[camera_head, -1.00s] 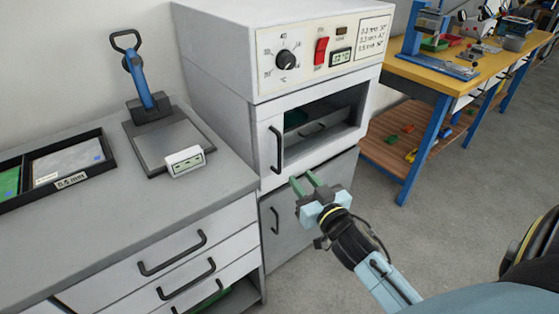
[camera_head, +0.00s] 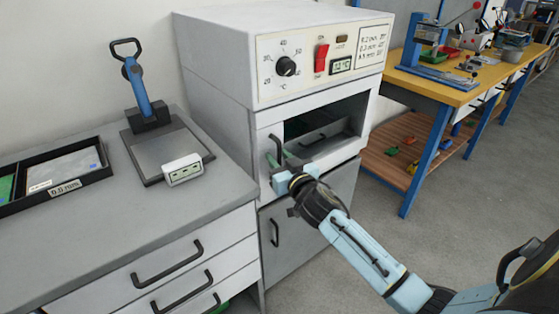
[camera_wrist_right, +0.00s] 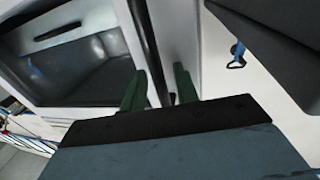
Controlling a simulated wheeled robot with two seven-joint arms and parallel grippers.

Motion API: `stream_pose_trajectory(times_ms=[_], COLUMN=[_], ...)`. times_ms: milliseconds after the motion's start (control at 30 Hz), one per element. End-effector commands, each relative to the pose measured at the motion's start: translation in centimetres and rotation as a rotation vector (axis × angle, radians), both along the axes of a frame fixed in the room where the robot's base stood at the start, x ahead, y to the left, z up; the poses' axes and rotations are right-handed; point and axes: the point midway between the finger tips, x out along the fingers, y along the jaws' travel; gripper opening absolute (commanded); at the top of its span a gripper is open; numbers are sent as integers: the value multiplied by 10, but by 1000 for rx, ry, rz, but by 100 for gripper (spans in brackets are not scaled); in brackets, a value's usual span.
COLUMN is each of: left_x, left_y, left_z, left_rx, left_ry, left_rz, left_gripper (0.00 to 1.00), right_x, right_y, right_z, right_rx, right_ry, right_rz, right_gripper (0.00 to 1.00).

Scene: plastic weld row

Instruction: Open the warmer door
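The warmer (camera_head: 215,65) is a pale grey box cabinet with a control panel on top. Its door (camera_head: 265,170) has a dark window and looks shut; it also shows in the right wrist view (camera_wrist_right: 185,35). The black upright door handle (camera_head: 271,150) is at the door's left side. My right gripper (camera_head: 283,162) is at the handle, its green fingers partly hidden behind the wrist in the head view. In the right wrist view the fingers (camera_wrist_right: 160,90) are apart, with the handle (camera_wrist_right: 148,50) running between them. Contact cannot be told. My left gripper is out of view.
A lower cabinet (camera_head: 310,220) is beneath the warmer. A yellow workbench (camera_head: 450,95) stands right; the floor between is clear.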

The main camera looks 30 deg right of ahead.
Motion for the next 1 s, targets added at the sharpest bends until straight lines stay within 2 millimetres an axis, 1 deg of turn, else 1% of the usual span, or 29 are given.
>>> stream_pose_trajectory(times_ms=[233, 267, 467, 500, 933, 1000], left_x=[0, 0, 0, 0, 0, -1], left_y=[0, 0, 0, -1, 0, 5], left_z=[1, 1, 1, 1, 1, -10], left_rx=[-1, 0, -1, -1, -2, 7], left_ry=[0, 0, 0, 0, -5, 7], left_rz=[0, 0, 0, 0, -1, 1], left_gripper=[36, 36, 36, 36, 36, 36], right_x=[1, 1, 0, 0, -2, -4], right_y=[0, 0, 0, 0, 2, 3], right_z=[0, 0, 0, 0, 0, 1], right_rx=[0, 0, 0, 0, -2, -3], right_ry=[0, 0, 0, 0, 2, 2], right_rz=[0, 0, 0, 0, 15, 31], right_gripper=[30, 28, 2, 0, 0, 0])
